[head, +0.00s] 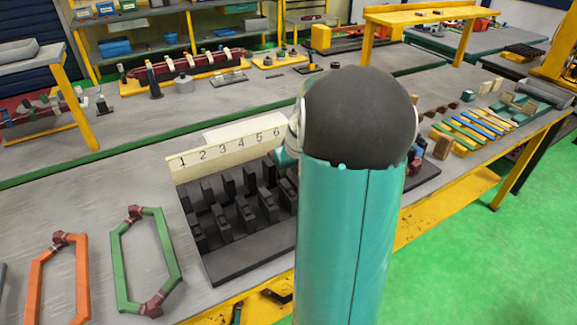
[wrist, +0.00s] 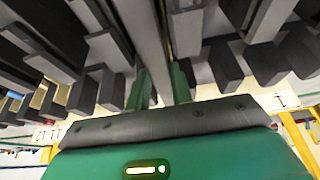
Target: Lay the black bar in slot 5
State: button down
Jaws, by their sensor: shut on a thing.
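In the head view a slotted dark block (head: 250,262) stands on the table with rows of upright posts. Behind it a cream board (head: 185,170) carries the numbers 1 to 6; slot 5 lies below its 5, towards my arm. My gripper is hidden behind my arm in the head view. In the wrist view my gripper (wrist: 161,88) points in among the dark posts (wrist: 230,65), its two green fingers shut on a long narrow bar (wrist: 147,35), the black bar, which looks grey here. I cannot tell which slot it is at, or whether it touches the bottom.
A green hexagonal coil (head: 118,265) and an orange one (head: 36,275) lie on the table left of the block. Coloured strips (head: 480,130) lie in a yellow tray at the right. The tabletop (head: 90,195) left of the board is clear.

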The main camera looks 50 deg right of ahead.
aim_at(289, 171)
jog(key=shift+f, duration=0.8)
dwell(0.9)
jog(key=c, duration=1.2)
grip_release()
jog(key=shift+o, duration=0.2)
jog(key=shift+r, duration=0.1)
jog(key=shift+r, duration=0.4)
jog(key=shift+r, duration=0.35)
jog(key=shift+r, duration=3.75)
